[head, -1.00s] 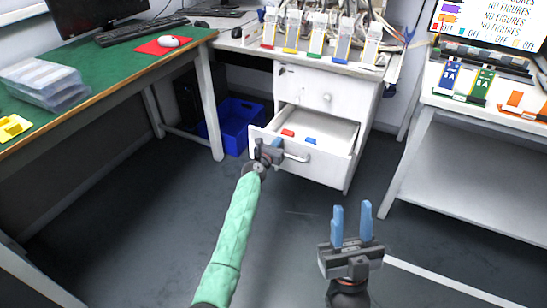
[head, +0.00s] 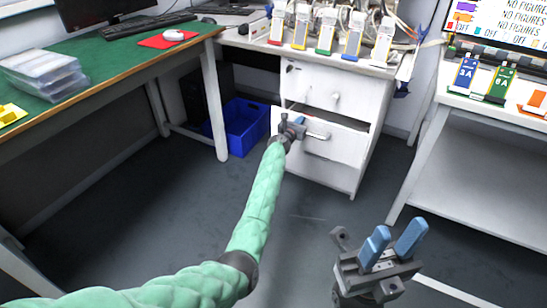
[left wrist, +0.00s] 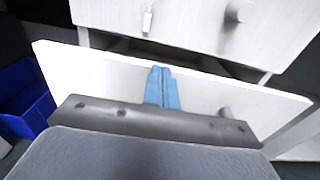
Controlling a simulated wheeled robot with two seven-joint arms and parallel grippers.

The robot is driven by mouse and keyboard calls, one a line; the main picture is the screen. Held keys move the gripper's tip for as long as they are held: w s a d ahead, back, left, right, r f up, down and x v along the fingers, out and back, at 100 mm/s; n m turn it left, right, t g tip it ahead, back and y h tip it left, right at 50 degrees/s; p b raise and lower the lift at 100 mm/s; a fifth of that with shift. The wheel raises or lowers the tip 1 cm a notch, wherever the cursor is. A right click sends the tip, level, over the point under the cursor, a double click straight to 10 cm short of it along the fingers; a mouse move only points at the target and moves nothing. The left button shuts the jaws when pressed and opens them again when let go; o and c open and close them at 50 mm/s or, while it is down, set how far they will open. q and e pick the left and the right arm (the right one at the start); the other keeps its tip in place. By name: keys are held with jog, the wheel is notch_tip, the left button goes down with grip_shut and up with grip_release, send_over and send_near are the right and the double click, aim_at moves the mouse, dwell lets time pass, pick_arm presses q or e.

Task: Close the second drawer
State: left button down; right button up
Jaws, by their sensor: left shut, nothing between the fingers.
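The white cabinet has an upper drawer (head: 335,92) that is shut, with a round knob. My left gripper (head: 299,121) is shut and empty at the left part of this front. In the left wrist view its blue fingertips (left wrist: 161,70) overlap the front; contact cannot be told. My right gripper (head: 396,235) is open and empty at the lower right.
A blue bin (head: 243,125) stands on the floor left of the cabinet. A green-topped desk (head: 120,62) is at the left and a white table (head: 480,104) at the right. Several coloured holders (head: 325,32) stand on the cabinet top. The floor before the cabinet is clear.

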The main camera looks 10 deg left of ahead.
pick_arm(q)
jog(key=shift+b+x, duration=1.1)
jog(key=shift+x, duration=1.25)
